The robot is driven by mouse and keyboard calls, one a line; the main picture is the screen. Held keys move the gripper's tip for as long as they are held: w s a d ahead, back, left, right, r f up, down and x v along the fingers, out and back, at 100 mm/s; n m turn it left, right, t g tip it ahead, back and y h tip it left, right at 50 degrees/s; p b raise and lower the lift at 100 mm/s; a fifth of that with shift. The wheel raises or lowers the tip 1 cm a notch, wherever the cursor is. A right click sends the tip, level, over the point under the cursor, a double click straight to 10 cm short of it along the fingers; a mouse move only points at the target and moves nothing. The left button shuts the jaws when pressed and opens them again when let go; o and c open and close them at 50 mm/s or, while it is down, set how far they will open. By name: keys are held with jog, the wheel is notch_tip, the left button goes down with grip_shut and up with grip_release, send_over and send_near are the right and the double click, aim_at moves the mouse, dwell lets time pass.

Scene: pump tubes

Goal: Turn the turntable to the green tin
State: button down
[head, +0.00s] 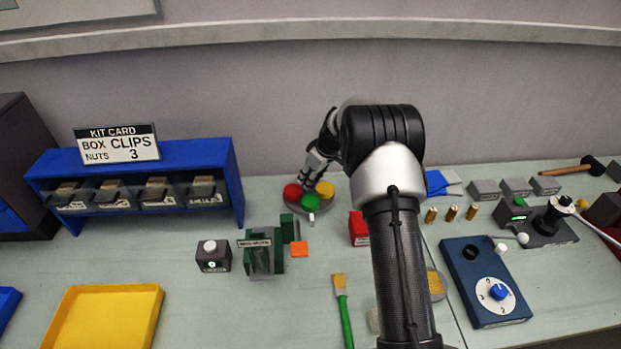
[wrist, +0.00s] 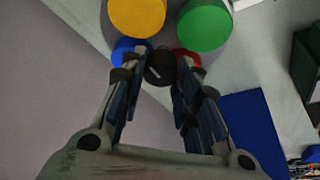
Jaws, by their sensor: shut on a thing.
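The turntable (head: 297,210) stands on the bench near the wall, left of my arm, with coloured tins on it. In the head view the green tin (head: 311,202) is at the front, the red tin (head: 292,191) at left and the yellow tin (head: 325,189) at right. The wrist view shows the yellow tin (wrist: 137,14), the green tin (wrist: 205,24), and partly hidden blue (wrist: 127,48) and red (wrist: 188,57) tins. My gripper (head: 311,178) reaches down over the turntable's middle. In the wrist view its fingers (wrist: 160,72) are shut on the dark central knob (wrist: 160,62).
A small pale tab (head: 311,218) is at the turntable's front edge. Green blocks (head: 264,252) and an orange piece (head: 299,249) stand in front. A red box (head: 358,230) is beside my arm. A blue bin rack (head: 190,155) is at left.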

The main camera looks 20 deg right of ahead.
jog(key=c, duration=1.2)
grip_release()
jog(key=shift+r, duration=0.15)
jog(key=v, duration=1.1)
jog(key=shift+r, duration=0.35)
jog(key=shift+s+d, duration=0.1)
jog(key=shift+s, duration=0.05)
